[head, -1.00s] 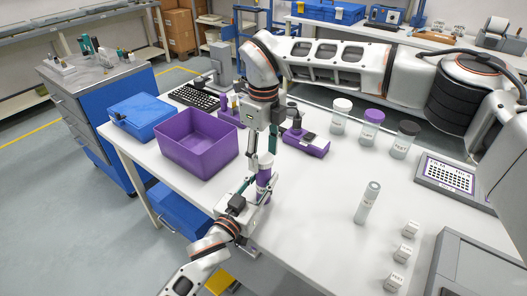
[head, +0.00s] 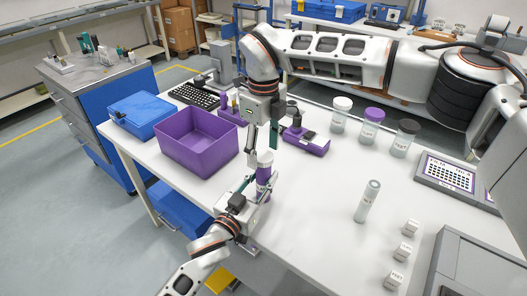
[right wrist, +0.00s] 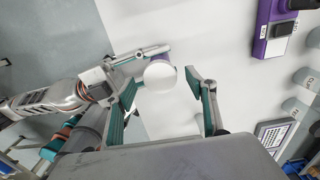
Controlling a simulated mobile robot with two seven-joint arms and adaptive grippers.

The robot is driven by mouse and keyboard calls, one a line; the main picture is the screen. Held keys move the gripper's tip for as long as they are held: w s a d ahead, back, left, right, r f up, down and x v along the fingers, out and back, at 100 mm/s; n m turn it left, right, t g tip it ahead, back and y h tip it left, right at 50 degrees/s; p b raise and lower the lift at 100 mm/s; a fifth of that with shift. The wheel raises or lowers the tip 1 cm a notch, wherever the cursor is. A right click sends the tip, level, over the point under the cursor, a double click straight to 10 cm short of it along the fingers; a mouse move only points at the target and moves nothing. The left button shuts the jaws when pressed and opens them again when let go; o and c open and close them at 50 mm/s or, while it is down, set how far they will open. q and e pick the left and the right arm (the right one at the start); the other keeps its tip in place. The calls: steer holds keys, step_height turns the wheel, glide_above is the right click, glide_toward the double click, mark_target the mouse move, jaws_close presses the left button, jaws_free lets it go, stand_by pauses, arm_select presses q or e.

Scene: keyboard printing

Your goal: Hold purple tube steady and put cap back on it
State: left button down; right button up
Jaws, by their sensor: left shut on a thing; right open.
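The purple tube (head: 263,176) stands upright over the front-left part of the white table, with a label on its side. My left gripper (head: 259,193) is shut around its lower part. The pale cap (head: 265,157) sits on top of the tube; how tightly it is seated I cannot tell. In the right wrist view the cap (right wrist: 160,75) shows as a round white disc in front of the purple tube body (right wrist: 163,57). My right gripper (right wrist: 163,85) is open, its fingers apart on either side of the cap, with a visible gap on the right. In the head view it hangs just above the cap.
A purple bin (head: 197,140) stands left of the tube. A purple device (head: 306,141) lies behind it. Three lidded jars (head: 371,128) stand at the back right. A clear tube (head: 367,201) and small white blocks (head: 404,252) are to the right. The table between is clear.

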step_height(320, 180, up, 11)
stand_by(0.3)
arm_select(q)
steer(key=c, duration=1.5)
jaws_free()
steer(key=v, duration=1.2)
steer(key=shift+a+f, duration=0.1)
